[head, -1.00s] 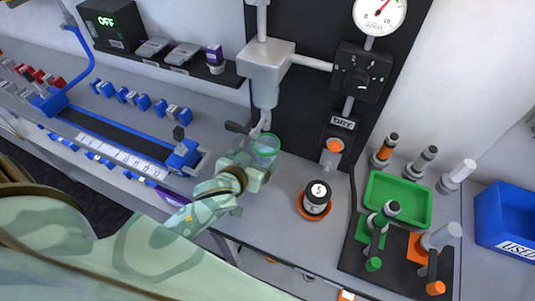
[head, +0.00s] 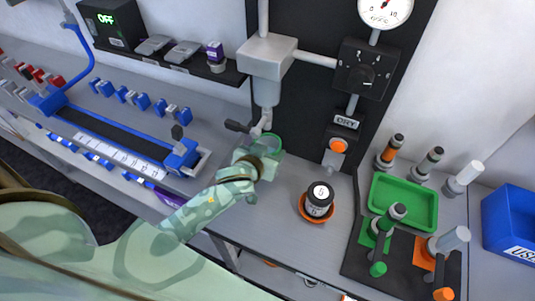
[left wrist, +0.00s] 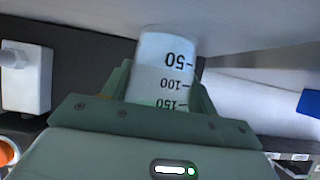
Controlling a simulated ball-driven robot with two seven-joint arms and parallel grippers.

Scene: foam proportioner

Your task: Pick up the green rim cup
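The green rim cup (head: 272,141) stands under the grey dispensing spout on the bench; in the head view its lower part is hidden behind my left gripper (head: 262,153). In the left wrist view the clear cup (left wrist: 165,68) shows dark marks 50, 100 and 150, upside down. The cup is between the two green fingers of my left gripper (left wrist: 163,92), close to both. I cannot tell whether the fingers press on it. My right gripper is not in view.
The spout housing (head: 267,62) hangs above the cup. A green tray (head: 405,203) and several grey cylinders stand farther right. A blue rail (head: 120,135) lies to the left.

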